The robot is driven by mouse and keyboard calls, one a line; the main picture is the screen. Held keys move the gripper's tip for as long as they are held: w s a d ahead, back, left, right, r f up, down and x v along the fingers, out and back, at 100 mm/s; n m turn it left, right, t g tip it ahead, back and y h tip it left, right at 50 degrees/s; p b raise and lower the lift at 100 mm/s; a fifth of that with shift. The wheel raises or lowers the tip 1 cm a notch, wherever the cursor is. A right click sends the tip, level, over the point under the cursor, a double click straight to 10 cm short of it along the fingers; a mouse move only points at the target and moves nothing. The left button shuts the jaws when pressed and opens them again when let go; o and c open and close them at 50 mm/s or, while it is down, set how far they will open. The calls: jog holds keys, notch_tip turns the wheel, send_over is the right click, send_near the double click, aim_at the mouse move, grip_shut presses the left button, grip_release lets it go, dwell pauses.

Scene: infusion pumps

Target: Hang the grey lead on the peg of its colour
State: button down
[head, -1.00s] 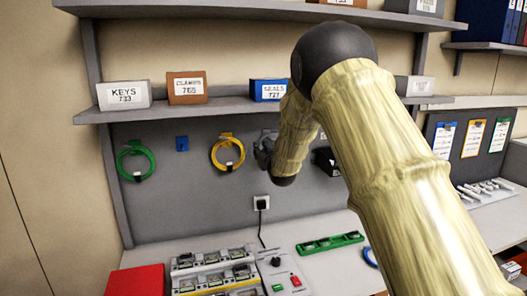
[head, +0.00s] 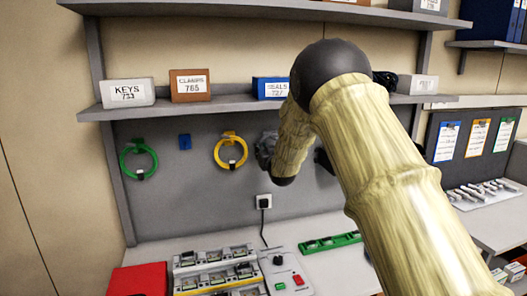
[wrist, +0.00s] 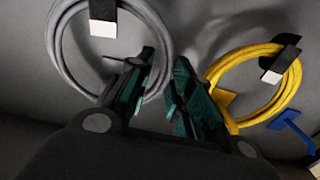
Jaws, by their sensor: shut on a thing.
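The grey lead (wrist: 62,62) is a coil with a black-and-white tag at the left of the wrist view. My gripper (wrist: 163,68) has its teal fingers shut on one side of this coil. In the head view my gripper (head: 265,150) is close to the grey back panel, right of the yellow lead; the grey lead is hidden or too small to make out there. A thin dark grey bar (wrist: 117,61) shows inside the coil in the wrist view. I cannot tell whether it is the grey peg or whether the coil is around it.
The yellow lead (head: 231,153) hangs beside my gripper, and the green lead (head: 138,161) hangs farther left. A bare blue peg (head: 185,142) is between them. A shelf (head: 190,108) with boxes runs above. A black plug (head: 264,201) and its cable are below.

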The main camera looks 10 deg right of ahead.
jog(key=shift+f, duration=0.15)
jog(key=c, duration=1.2)
grip_release()
jog(key=s, duration=1.2)
jog(key=shift+d, duration=0.3)
